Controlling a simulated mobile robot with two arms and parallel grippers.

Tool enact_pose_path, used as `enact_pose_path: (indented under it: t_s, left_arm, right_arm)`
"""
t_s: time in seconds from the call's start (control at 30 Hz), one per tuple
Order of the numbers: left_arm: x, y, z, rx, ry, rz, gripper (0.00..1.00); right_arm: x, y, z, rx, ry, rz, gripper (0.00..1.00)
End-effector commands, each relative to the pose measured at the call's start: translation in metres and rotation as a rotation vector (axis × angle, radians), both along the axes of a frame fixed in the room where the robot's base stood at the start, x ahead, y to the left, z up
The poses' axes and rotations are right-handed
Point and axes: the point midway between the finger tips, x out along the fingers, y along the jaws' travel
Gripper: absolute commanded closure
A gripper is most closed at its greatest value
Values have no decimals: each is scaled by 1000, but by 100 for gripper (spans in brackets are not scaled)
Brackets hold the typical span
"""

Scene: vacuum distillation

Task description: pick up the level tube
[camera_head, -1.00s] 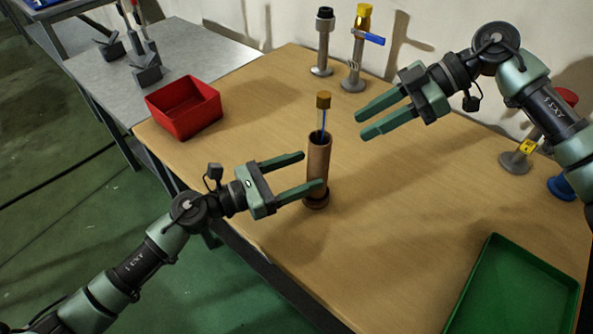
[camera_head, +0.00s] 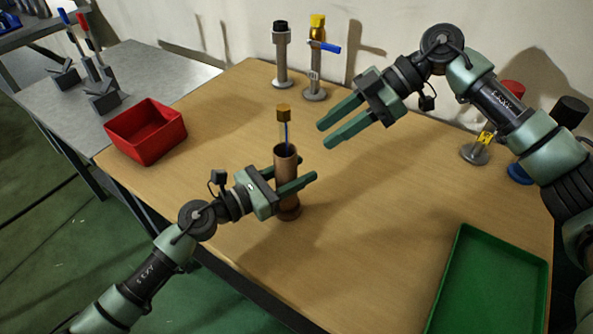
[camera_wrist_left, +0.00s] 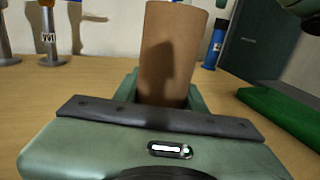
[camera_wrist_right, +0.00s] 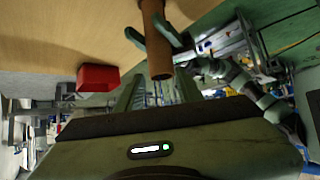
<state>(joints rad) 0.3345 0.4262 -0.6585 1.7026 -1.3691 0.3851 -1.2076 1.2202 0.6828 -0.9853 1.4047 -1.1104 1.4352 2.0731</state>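The level tube, a slim clear tube with a brown cap and a blue line inside (camera_head: 284,131), stands upright in the mouth of a brown cylindrical holder (camera_head: 286,178) on the wooden table. My left gripper (camera_head: 308,168) has its fingers on either side of the holder, seemingly closed against it. The holder also shows between those fingers in the left wrist view (camera_wrist_left: 168,55) and in the right wrist view (camera_wrist_right: 157,45). My right gripper (camera_head: 325,135) is open and empty, right of the tube and apart from it. I cannot make out the tube in the wrist views.
A red bin (camera_head: 146,132) stands at the table's left edge and a green tray (camera_head: 492,280) lies at the front right. Two metal stands, one black-topped (camera_head: 281,55) and one with a yellow top and blue lever (camera_head: 316,60), stand at the back.

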Motion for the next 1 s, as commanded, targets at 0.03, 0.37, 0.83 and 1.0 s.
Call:
enact_pose_path:
  t_s: [0.03, 0.37, 0.83, 1.0]
  left_arm:
    - [0, 0, 0, 0, 0, 0, 84]
    - [0, 0, 0, 0, 0, 1, 100]
    - [0, 0, 0, 1, 1, 1, 100]
    - [0, 0, 0, 1, 1, 1, 100]
  right_arm:
    - [0, 0, 0, 0, 0, 0, 64]
    - [0, 0, 0, 0, 0, 0, 64]
    - [-24, 22, 2, 44, -184, 276, 53]
    - [-57, 44, 7, 144, -435, 645, 53]
